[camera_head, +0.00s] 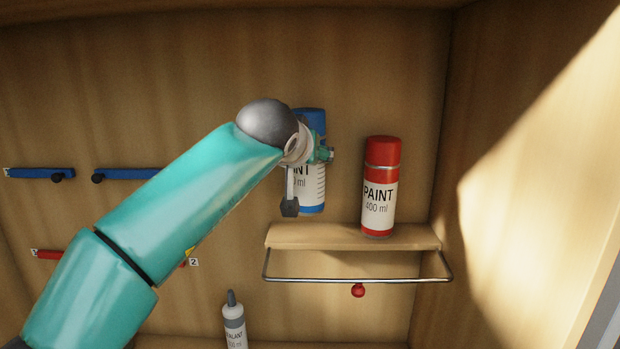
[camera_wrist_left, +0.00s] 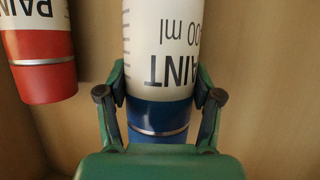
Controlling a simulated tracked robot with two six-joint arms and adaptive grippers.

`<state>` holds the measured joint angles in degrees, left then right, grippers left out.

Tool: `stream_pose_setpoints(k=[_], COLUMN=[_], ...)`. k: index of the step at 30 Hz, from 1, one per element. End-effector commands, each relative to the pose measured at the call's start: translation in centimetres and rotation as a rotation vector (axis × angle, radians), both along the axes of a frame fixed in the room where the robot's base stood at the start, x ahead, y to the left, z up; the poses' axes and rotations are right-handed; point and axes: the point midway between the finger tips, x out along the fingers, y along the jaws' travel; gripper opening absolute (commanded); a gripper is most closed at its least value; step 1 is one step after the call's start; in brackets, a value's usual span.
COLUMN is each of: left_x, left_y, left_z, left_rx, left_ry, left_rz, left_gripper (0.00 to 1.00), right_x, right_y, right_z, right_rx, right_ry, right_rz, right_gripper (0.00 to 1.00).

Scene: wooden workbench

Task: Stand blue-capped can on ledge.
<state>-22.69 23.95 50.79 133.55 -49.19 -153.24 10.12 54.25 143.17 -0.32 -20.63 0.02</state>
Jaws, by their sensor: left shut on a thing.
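The blue-capped paint can (camera_head: 313,190) is upright in the head view, with its base above the left part of the wooden ledge (camera_head: 345,237). It also shows in the left wrist view (camera_wrist_left: 162,60), where the picture is upside down. My left gripper (camera_head: 308,150) is shut on it near its blue cap, with a finger on each side in the left wrist view (camera_wrist_left: 160,97). The wrist hides part of the can in the head view. My right gripper is not in view.
A red-capped paint can (camera_head: 380,188) stands on the right part of the ledge. A wire rail (camera_head: 330,281) with a red knob (camera_head: 358,290) is at the ledge's front. Blue bars (camera_head: 40,173) are on the back wall. A sealant tube (camera_head: 234,322) stands below. A side wall is at right.

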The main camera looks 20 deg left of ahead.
Motion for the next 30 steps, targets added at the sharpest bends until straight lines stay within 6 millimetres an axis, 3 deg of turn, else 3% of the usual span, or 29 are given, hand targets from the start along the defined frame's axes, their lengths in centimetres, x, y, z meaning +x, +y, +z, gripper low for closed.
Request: stream_pose_setpoints(k=[8,18,30], left_x=[0.0,0.2,0.4], left_y=[0.1,0.1,0.1], left_z=[-1.2,-4.6,-5.0], left_rx=[0.000,0.000,-0.001], left_ry=[-0.002,-0.001,-0.002], left_rz=[0.002,0.000,0.000], left_gripper=[0.13,0.13,0.13], right_x=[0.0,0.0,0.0], right_y=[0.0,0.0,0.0], right_z=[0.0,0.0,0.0], right_rx=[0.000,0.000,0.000], right_ry=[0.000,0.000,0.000], right_rz=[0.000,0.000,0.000], right_gripper=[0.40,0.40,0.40])
